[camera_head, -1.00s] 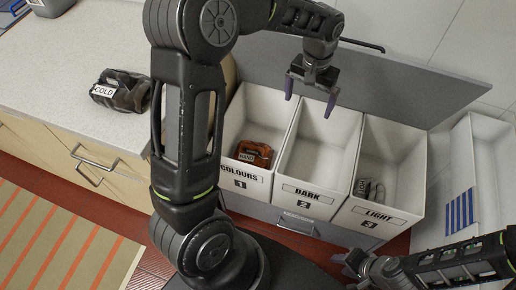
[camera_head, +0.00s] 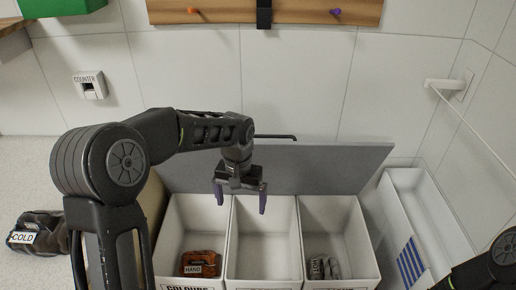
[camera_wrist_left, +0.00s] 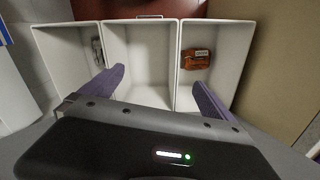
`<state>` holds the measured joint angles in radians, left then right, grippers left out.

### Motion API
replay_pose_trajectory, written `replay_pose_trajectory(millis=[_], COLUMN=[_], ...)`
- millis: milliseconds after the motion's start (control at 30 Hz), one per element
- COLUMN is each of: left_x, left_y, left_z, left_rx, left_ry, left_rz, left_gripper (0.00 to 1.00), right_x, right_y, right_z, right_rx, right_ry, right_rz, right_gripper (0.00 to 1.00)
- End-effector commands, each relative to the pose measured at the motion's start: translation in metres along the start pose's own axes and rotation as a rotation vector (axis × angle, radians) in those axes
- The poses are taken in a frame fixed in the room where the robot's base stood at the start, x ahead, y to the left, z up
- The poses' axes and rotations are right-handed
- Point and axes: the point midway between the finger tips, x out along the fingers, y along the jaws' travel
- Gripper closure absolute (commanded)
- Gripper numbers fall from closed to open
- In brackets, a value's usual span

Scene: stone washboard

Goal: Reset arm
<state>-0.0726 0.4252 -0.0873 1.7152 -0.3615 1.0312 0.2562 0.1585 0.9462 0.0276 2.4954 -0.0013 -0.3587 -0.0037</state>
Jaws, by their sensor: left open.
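My left gripper (camera_head: 240,196) is open and empty, with its two purple fingers apart and pointing down over the middle bin (camera_head: 262,240). The wrist view shows the same open fingers (camera_wrist_left: 158,86) over the bins. The right gripper is out of view; a dark part of my right arm shows at the lower right of the head view.
The left bin (camera_head: 190,225) holds an orange-brown item labelled HAND (camera_head: 200,264). The right bin (camera_head: 335,225) holds a grey item (camera_head: 325,268). A raised grey lid (camera_head: 330,166) stands behind them. A dark COLD-labelled item (camera_head: 40,234) lies on the counter. A white trough (camera_head: 410,190) stands right.

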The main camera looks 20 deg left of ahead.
Motion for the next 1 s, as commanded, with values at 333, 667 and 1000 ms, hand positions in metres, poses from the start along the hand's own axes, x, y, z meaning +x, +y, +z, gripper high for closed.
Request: replay_pose_trajectory(millis=[333,667,1000], left_x=[0.009,0.179,0.263], left_y=[0.025,0.128,0.144], left_z=[-0.034,0.054,0.234], left_rx=[0.051,0.054,-0.061], left_ry=[0.172,0.302,0.066], left_rz=[0.081,0.326,0.36], left_gripper=[0.01,0.01,0.01], right_x=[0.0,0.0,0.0], right_y=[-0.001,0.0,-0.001], right_z=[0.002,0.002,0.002], right_rx=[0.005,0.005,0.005], right_ry=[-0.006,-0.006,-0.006], right_rz=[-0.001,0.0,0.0], right_gripper=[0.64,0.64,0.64])
